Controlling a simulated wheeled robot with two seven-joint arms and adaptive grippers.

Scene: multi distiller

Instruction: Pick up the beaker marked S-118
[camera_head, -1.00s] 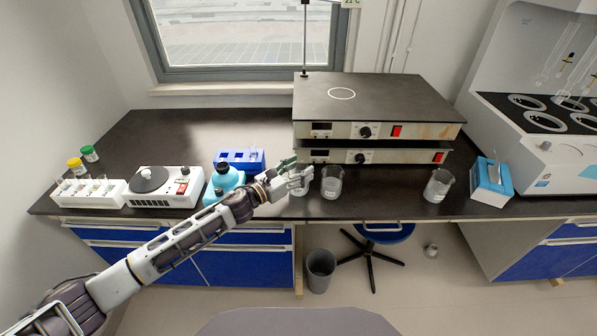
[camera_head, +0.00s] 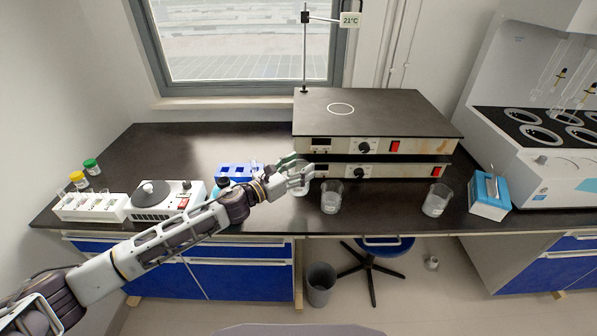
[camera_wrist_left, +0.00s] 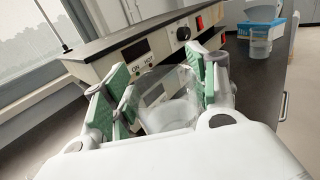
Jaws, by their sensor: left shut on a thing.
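My left gripper (camera_head: 298,172) is shut on a clear glass beaker (camera_head: 299,187), which sits between the green-padded fingers. The beaker also shows in the left wrist view (camera_wrist_left: 168,112), close up and roughly upright, with the fingers on either side. It appears held a little above the bench, in front of the stacked hotplates. I cannot read a mark on it. A second beaker (camera_head: 331,198) stands just right of it, and a third beaker (camera_head: 436,201) stands farther right; their labels are too small to read. My right gripper is out of view.
Two stacked hotplates (camera_head: 376,146) stand right behind the held beaker. A blue tube rack (camera_head: 234,171), a stirrer (camera_head: 165,201) and a white vial rack (camera_head: 92,207) lie left. A blue tissue box (camera_head: 489,197) is at right. The bench between the right beakers is clear.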

